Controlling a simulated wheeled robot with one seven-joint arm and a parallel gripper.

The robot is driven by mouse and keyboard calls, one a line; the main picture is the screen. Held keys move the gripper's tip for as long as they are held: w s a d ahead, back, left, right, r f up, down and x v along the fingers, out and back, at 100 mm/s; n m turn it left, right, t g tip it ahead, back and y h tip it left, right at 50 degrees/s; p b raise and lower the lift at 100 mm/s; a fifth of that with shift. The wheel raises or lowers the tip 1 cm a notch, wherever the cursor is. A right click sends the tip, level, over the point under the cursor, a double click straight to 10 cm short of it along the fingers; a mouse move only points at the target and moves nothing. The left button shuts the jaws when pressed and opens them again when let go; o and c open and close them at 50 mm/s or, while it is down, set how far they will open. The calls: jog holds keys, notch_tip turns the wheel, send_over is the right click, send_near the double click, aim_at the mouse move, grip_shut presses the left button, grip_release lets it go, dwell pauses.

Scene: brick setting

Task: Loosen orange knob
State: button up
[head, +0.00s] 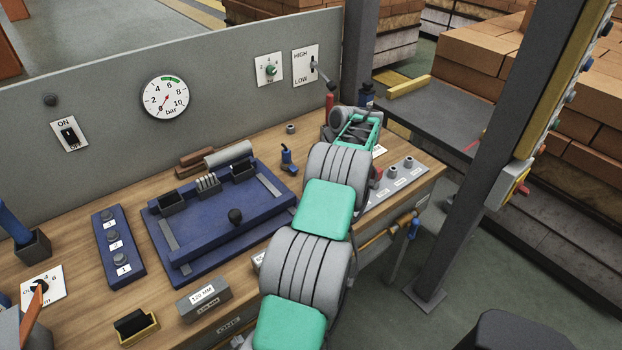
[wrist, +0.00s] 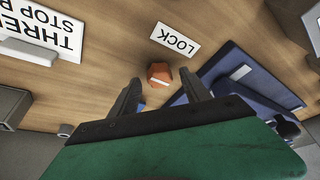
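The orange knob (wrist: 160,74) shows in the wrist view on the wooden bench top, below a white LOCK label (wrist: 175,39). It has a pale bar across its face. My gripper (wrist: 159,79) is open, with one finger on each side of the knob in the picture. I see a gap between each finger and the knob; whether the fingertips reach down to its height I cannot tell. In the head view my arm reaches over the bench and hides the knob. My gripper (head: 355,130) is partly visible there at the bench's far right.
A blue fixture (wrist: 240,75) lies close to the right finger. A blue plate with bins (head: 215,210) fills mid-bench. A grey strip with several knobs (head: 398,178) is right of my arm. A grey panel (head: 215,90) stands behind. A dark post (head: 470,185) stands to the right.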

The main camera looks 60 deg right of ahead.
jog(key=p+v, duration=0.2)
jog(key=v, duration=0.5)
jog(key=shift+s+r+p, duration=0.2)
jog(key=shift+r+p, duration=0.1)
jog(key=shift+r, duration=0.05)
